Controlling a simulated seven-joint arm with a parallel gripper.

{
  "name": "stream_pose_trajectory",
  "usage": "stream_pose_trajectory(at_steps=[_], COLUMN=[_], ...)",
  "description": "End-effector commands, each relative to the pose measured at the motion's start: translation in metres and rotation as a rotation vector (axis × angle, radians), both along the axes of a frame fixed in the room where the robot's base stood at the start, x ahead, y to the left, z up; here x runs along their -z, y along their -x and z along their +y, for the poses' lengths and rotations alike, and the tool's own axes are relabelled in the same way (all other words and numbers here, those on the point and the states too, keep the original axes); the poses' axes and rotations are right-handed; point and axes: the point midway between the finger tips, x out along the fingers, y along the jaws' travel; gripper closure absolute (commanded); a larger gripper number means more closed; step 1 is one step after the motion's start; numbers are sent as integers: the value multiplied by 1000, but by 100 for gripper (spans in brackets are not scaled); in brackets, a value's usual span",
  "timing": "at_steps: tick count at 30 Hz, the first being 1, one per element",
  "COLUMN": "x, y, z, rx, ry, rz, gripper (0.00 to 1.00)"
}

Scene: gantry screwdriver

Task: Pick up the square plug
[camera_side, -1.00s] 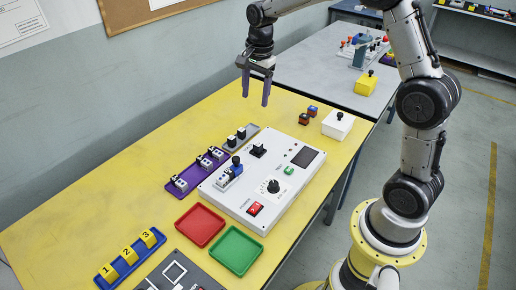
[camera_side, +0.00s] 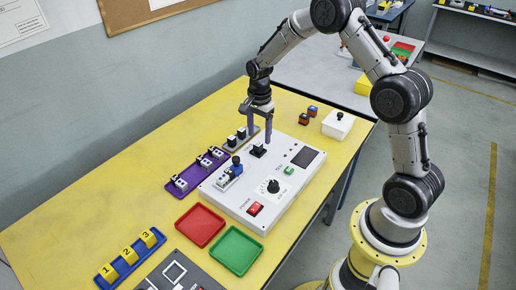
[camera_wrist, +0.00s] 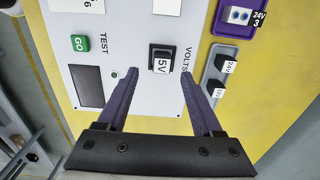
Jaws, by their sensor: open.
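A black, square-bodied plug (camera_side: 258,150) sits upright in the white panel, near its far edge. In the wrist view the plug (camera_wrist: 161,56) carries a white 5V label and stands between the words TEST and VOLTS. My gripper (camera_side: 259,142) is open and empty, pointing down just above and behind the plug. In the wrist view my gripper's purple fingers (camera_wrist: 159,76) lie to either side of the plug's line, with a gap on each side. I cannot tell the exact height between fingertips and plug.
Two similar black plugs, one labelled 24V (camera_wrist: 228,63), stand in a grey holder (camera_side: 244,137) close by. A purple tray (camera_side: 190,182) holds several modules. The white panel (camera_side: 228,204) carries a dial, a red switch and a blue-knobbed part (camera_side: 235,163). A white lidded box (camera_side: 337,125) stands right.

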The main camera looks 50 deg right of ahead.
Motion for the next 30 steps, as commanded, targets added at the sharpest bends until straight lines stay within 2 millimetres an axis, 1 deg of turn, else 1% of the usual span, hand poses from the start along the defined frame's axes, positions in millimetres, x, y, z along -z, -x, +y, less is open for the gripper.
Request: stream_pose_trajectory(at_steps=[1, 4, 9, 12, 18, 23, 27, 29, 30], x=[8, 23, 42, 46, 46, 46, 46, 45, 46], y=[0, -2, -2, -3, -3, -3, -3, -3, -3], z=[0, 0, 0, 0, 0, 0, 0, 0, 0], rx=[0, 0, 0, 0, 0, 0, 0, 0, 0], ry=[-1, -1, -1, 0, 0, 0, 0, 0, 0], rz=[5, 5, 2, 1, 1, 1, 1, 1, 1], gripper=[32, 32, 32, 32, 32, 61, 86, 97, 100])
